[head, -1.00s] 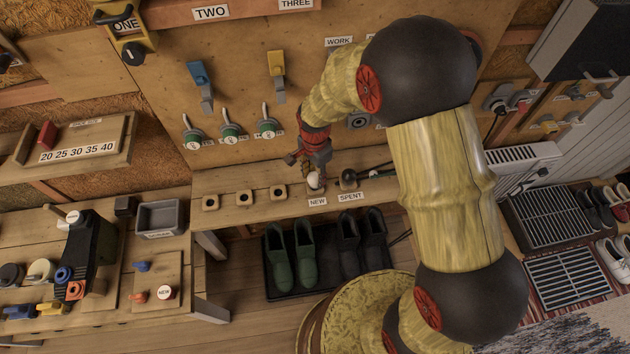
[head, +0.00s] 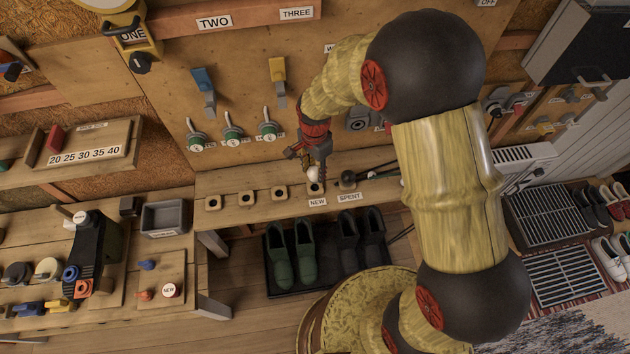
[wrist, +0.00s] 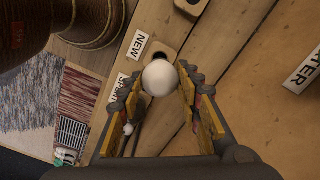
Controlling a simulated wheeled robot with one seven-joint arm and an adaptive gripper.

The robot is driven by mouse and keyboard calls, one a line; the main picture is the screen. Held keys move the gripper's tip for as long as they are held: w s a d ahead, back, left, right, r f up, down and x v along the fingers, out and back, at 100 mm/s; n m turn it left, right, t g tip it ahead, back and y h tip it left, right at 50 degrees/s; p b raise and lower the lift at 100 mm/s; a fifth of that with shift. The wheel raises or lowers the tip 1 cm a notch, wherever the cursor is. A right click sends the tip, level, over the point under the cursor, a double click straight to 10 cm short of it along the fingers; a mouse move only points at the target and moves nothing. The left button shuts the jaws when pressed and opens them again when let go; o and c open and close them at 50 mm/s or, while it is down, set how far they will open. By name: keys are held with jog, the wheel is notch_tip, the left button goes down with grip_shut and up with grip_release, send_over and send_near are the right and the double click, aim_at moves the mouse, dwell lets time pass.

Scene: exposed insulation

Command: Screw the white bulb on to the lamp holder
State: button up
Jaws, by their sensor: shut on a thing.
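The white bulb (head: 313,176) is held between the fingers of my gripper (head: 315,166), just above the shelf's NEW block. In the wrist view the round white bulb (wrist: 160,78) sits between the two yellow-padded fingers of my gripper (wrist: 160,88). The NEW block (head: 314,190) shows a dark hole and looks empty below the bulb. The bulb's base is hidden. A round grey fitting (head: 358,119) on the wall panel is partly covered by my arm; I cannot tell whether it is the lamp holder.
Several wooden blocks with holes, one of them here (head: 247,198), line the shelf (head: 228,185). A dark round piece (head: 347,179) stands by the SPENT label (head: 349,197). Levers (head: 233,131) stick out from the panel at left. Boots (head: 305,252) stand below the shelf.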

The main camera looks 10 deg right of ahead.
jog(key=shift+r, duration=0.5)
jog(key=shift+s, duration=0.15)
jog(key=s+d+p, duration=0.3)
jog(key=s, duration=1.2)
jog(key=shift+s, duration=0.2)
dwell(0.6)
jog(key=shift+d+f, duration=0.1)
